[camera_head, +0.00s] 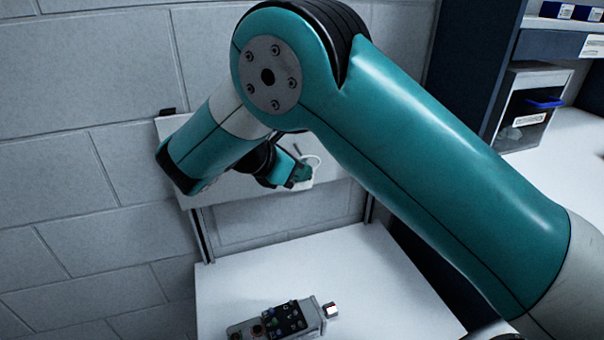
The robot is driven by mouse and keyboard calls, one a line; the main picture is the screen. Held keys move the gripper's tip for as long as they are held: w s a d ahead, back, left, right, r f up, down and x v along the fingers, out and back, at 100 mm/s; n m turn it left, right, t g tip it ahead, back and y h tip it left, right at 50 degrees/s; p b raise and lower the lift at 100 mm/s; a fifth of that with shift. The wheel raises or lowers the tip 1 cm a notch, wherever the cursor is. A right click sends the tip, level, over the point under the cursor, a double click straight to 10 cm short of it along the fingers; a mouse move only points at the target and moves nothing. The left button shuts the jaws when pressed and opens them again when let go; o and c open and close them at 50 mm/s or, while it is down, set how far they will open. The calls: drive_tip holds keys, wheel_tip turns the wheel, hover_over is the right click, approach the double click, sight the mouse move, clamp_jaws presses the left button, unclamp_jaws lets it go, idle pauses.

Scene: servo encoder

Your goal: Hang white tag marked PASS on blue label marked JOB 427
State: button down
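My gripper (298,177) is small and dark at the far end of my arm, in front of a pale upright board (237,190). A thin white loop (318,160) and a small white piece (305,185) show right at its fingertips. This may be the white tag, but no PASS marking can be read. I cannot tell whether the fingers are closed on it. No blue label marked JOB 427 can be made out. My arm hides much of the board.
A white table (300,275) stands below the board, with a grey device with a dark panel (278,320) at its front. A dark shelf unit (470,90) with a bin holding a blue item (545,103) stands at right. A block wall (80,120) is behind.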

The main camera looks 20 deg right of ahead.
drive_tip(key=w+p, duration=0.1)
drive_tip(key=w, duration=0.2)
drive_tip(key=shift+d+r+p, duration=0.15)
drive_tip(key=shift+p, duration=0.25)
drive_tip(key=shift+w+p, duration=0.2)
drive_tip(key=shift+p, duration=0.55)
drive_tip(key=shift+w+f+p, duration=0.15)
drive_tip(key=shift+f+p, duration=0.4)
drive_tip(key=shift+f, duration=0.05)
drive_tip(key=c, duration=1.2)
unclamp_jaws()
drive_tip(key=shift+c, duration=0.2)
drive_tip(key=shift+r, duration=0.1)
